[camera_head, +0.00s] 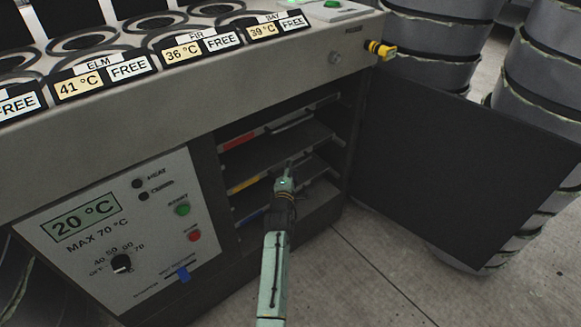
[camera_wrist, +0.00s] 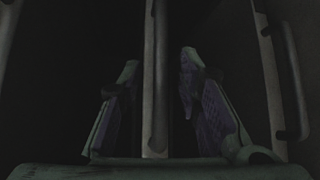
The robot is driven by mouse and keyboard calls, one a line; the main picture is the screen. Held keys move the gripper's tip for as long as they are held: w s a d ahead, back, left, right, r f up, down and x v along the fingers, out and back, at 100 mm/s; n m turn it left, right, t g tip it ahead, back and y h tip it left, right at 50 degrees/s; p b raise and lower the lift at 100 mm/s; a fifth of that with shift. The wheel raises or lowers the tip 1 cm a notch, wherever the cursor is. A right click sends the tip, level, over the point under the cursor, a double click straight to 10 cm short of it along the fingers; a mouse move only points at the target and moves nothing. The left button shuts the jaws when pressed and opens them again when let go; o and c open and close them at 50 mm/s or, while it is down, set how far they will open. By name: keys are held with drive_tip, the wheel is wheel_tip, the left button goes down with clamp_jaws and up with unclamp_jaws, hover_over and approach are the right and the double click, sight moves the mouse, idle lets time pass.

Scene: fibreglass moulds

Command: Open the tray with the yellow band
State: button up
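The tray with the yellow band (camera_head: 247,185) sits in the middle of the open cabinet, between the tray with the red band and the tray with the blue band. My gripper (camera_head: 287,172) reaches into the cabinet at the yellow-band tray's height and covers part of its front. In the wrist view, my gripper (camera_wrist: 160,80) has its two fingers apart, with a pale bar (camera_wrist: 155,35) between them, probably a tray handle. Dark gaps show on both sides of the bar, so the fingers are not shut on it. Contact of the fingertips with the tray cannot be told.
The tray with the red band (camera_head: 239,142) is above and the tray with the blue band (camera_head: 250,215) below. The dark cabinet door (camera_head: 460,175) stands open to the right. A control panel (camera_head: 115,235) is at left. Stacked grey drums (camera_head: 430,50) stand behind the door.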

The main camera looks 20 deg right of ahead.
drive_tip(key=shift+x, duration=0.95)
clamp_jaws()
